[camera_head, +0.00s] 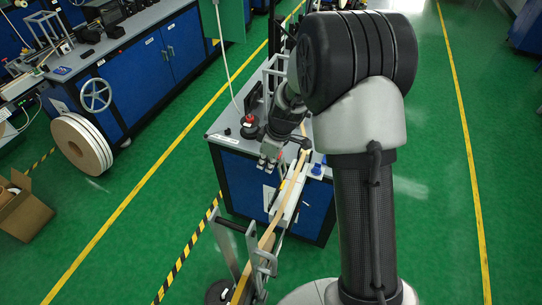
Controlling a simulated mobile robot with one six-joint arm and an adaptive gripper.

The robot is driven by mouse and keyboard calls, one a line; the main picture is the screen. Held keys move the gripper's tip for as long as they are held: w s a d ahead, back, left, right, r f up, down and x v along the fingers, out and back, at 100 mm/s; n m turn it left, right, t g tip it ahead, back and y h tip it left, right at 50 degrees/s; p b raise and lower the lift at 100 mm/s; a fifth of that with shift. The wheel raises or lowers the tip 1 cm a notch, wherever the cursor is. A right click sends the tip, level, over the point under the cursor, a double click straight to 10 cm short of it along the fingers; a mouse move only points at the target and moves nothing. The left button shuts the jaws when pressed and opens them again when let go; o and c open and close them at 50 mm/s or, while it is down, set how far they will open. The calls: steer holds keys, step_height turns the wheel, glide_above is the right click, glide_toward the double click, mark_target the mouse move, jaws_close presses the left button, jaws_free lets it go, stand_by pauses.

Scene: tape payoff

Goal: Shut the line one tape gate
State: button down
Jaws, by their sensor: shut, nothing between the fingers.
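My gripper (268,164) reaches down over the near end of the grey-topped bench. Its fingers look close together, with nothing seen between them. A tan tape (266,236) runs from the metal payoff stand (228,238) at the bottom up to a pale guide (290,196) on the bench's near edge. The gripper is just left of this guide and the dark parts beside it; I cannot tell whether it touches them. I cannot clearly pick out the line one tape gate or its state, as the parts here are small and partly behind my arm.
A red-topped knob (249,121) stands on the bench left of my gripper. Blue cabinets (150,62) stand at the left, with a large pale reel (82,144) leaning there and an open cardboard box (20,206) on the floor.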

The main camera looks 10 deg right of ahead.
mark_target(278, 192)
steer(key=shift+s+d+f, duration=0.25)
steer(key=shift+d+f, duration=0.15)
steer(key=shift+f, duration=0.45)
steer(key=shift+s+d+f, duration=0.3)
steer(key=shift+d+f, duration=0.05)
steer(key=shift+f, duration=0.5)
steer(key=shift+s+d+f, duration=0.25)
steer(key=shift+d+f, duration=0.15)
steer(key=shift+f, duration=0.45)
steer(key=shift+d+b, duration=0.1)
steer(key=shift+b, duration=0.25)
